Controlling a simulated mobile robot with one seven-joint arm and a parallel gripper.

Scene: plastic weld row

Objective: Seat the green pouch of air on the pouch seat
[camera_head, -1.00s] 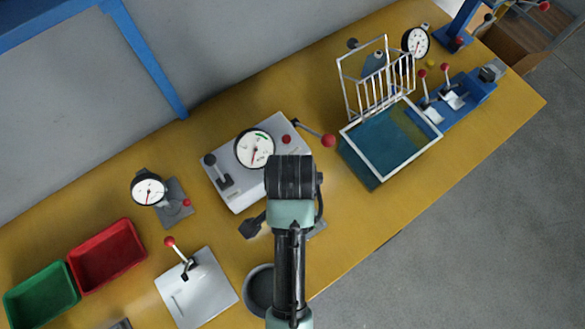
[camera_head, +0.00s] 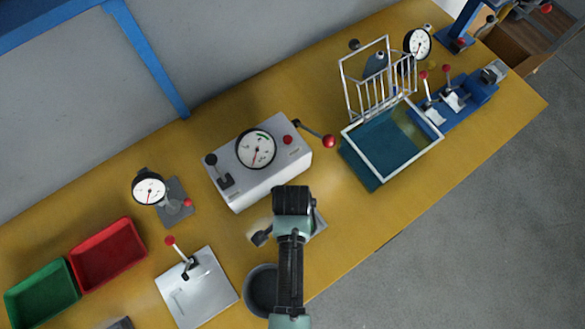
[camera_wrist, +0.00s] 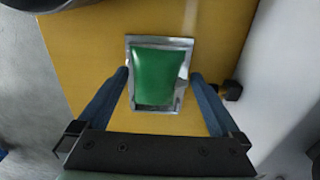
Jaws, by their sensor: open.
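The green pouch (camera_wrist: 158,75) lies on the yellow bench in the wrist view, with a shiny silver border or plate around it; I cannot tell which. My gripper (camera_wrist: 159,77) is open, with one blue finger on each side of the pouch. The left fingertip is close to the silver edge; contact is not clear. In the head view my arm hides the pouch, and only a grey edge (camera_head: 319,221) shows beside my wrist. I cannot tell for sure which thing is the pouch seat.
A grey machine (camera_head: 288,165) with a gauge and levers stands behind my wrist. A black knob (camera_wrist: 231,90) is close to the right finger. A dark bowl (camera_head: 262,290) stands at the front edge. A teal bin (camera_head: 362,165) with a white rim is to the right.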

